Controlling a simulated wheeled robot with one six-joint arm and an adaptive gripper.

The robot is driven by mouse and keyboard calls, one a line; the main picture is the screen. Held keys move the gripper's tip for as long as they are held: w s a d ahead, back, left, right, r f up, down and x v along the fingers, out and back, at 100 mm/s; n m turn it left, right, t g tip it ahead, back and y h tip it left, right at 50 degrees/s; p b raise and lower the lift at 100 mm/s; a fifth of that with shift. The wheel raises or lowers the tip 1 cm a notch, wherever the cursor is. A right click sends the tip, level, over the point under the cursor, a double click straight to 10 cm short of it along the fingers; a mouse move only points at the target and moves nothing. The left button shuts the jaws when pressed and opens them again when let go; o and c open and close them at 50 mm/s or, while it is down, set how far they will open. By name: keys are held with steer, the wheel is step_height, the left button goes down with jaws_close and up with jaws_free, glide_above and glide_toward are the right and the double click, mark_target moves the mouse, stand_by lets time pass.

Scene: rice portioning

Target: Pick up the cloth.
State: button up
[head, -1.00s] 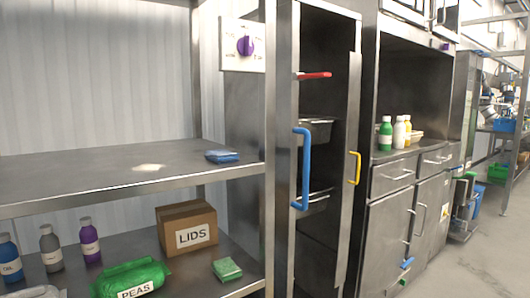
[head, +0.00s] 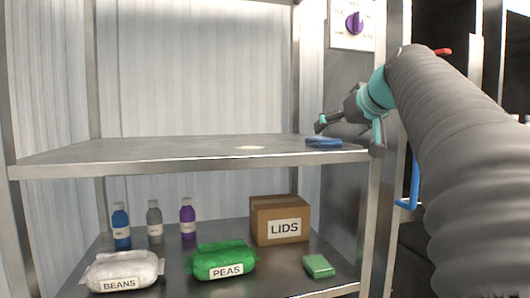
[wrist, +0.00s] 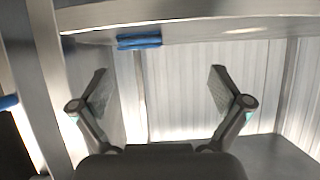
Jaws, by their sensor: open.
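A folded blue cloth (head: 323,142) lies flat on the upper shelf (head: 150,152), near its right end. In the wrist view, the cloth (wrist: 138,42) shows near the top, left of centre, beyond the fingertips. My gripper (head: 348,137) is open at the right end of the upper shelf, and one finger overlaps the cloth's surroundings in the head view. In the wrist view, my gripper (wrist: 158,75) has its two fingers spread wide with nothing between them. I cannot tell the exact gap between the fingers and the cloth.
A metal post (head: 375,210) stands at the rack's right front, close to my arm. The lower shelf (head: 200,285) holds a LIDS box (head: 280,220), several bottles, PEAS and BEANS bags and a green block (head: 318,265). The upper shelf is otherwise clear. A blue handle (head: 414,185) is right of the post.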

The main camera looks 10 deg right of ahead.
mark_target(329, 139)
steer(key=shift+t, duration=0.5)
steer(key=w+d, duration=0.1)
steer(key=w, duration=0.5)
steer(key=w+d, duration=0.1)
steer(key=w, duration=0.2)
steer(key=shift+d+f+b, duration=0.3)
steer(key=shift+f+b, duration=0.05)
steer(key=shift+w+f, duration=0.4)
steer(key=shift+f, duration=0.05)
steer(key=x, duration=0.4)
steer(key=shift+d+f, duration=0.1)
steer(key=shift+f, duration=0.2)
steer(key=c, duration=1.1)
